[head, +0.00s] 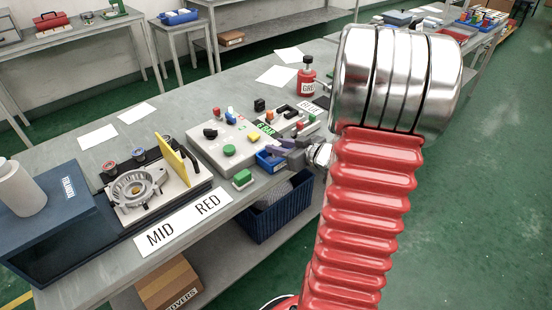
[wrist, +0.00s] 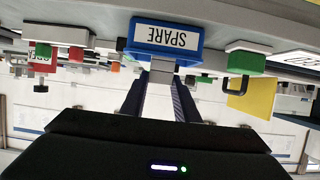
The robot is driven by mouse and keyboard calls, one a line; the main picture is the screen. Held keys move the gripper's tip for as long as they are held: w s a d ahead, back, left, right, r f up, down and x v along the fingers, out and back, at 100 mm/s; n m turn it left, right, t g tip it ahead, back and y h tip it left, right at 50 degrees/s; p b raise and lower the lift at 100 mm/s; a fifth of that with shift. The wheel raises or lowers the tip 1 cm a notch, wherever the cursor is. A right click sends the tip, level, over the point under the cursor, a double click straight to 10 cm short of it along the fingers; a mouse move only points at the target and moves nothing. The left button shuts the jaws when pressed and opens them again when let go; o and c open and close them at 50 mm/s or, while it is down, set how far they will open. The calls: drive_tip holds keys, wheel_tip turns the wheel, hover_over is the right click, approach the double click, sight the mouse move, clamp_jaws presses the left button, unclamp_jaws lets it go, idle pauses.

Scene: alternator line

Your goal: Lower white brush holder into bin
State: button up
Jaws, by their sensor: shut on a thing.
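My gripper (head: 287,150) is at the front edge of the bench in the head view, beside the small blue bin (head: 268,161). In the wrist view the picture is upside down, and my gripper (wrist: 161,84) is shut on a small pale piece, the white brush holder (wrist: 161,70). The blue bin (wrist: 150,47), labelled SPARE, shows straight beyond the holder and overlaps it in the picture. I cannot tell whether they touch. The holder does not show clearly in the head view, and the bin's inside is mostly hidden.
A grey control panel (head: 212,151) with coloured buttons stands behind the bin, with a green-topped block (head: 242,179) in front. A red bottle (head: 307,78) stands farther back. A fixture with a metal housing (head: 134,188) is at left. A dark blue crate (head: 272,219) sits below.

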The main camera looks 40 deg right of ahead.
drive_tip(key=shift+f, duration=1.55)
idle(1.4)
drive_tip(key=o, duration=1.2)
drive_tip(key=shift+c, duration=0.2)
drive_tip(key=v, duration=1.3)
drive_tip(key=shift+s+r, duration=0.15)
drive_tip(key=shift+s, duration=0.2)
drive_tip(key=shift+w, duration=0.1)
